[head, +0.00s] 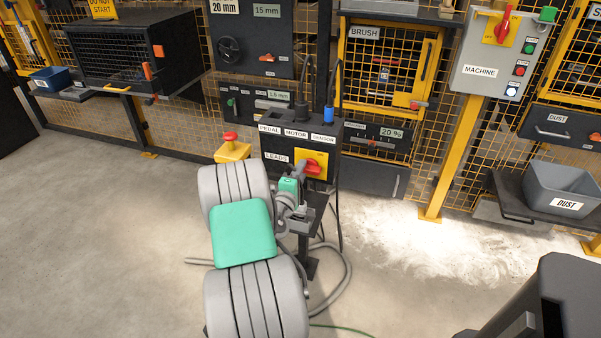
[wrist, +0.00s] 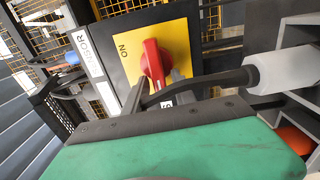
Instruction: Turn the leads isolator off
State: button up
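The leads isolator is a red rotary handle on a yellow plate (head: 321,158), on a dark panel beside a LEADS label (head: 277,157). In the wrist view the red handle (wrist: 152,58) stands on the yellow plate (wrist: 181,40), with ON printed at its upper left. The handle does not line up with the ON mark; its exact setting is hard to tell. My gripper (head: 300,171) is right at the handle. In the wrist view its dark fingers (wrist: 160,84) are apart, one on each side of the handle's near end. Contact cannot be made out.
PEDAL, MOTOR and SENSOR labels (head: 296,133) run above the isolator, with a blue plug (head: 328,115) standing above them. A yellow box with a red button (head: 232,148) is to its left. The machine box (head: 490,58) has another red switch. A hose (head: 345,280) lies on the floor.

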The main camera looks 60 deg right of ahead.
jog(key=shift+o, duration=0.5)
jog(key=s+a, duration=0.1)
jog(key=a, duration=0.6)
jog(key=shift+a+b, duration=0.3)
jog(key=shift+a, duration=0.05)
jog(key=shift+s, duration=0.1)
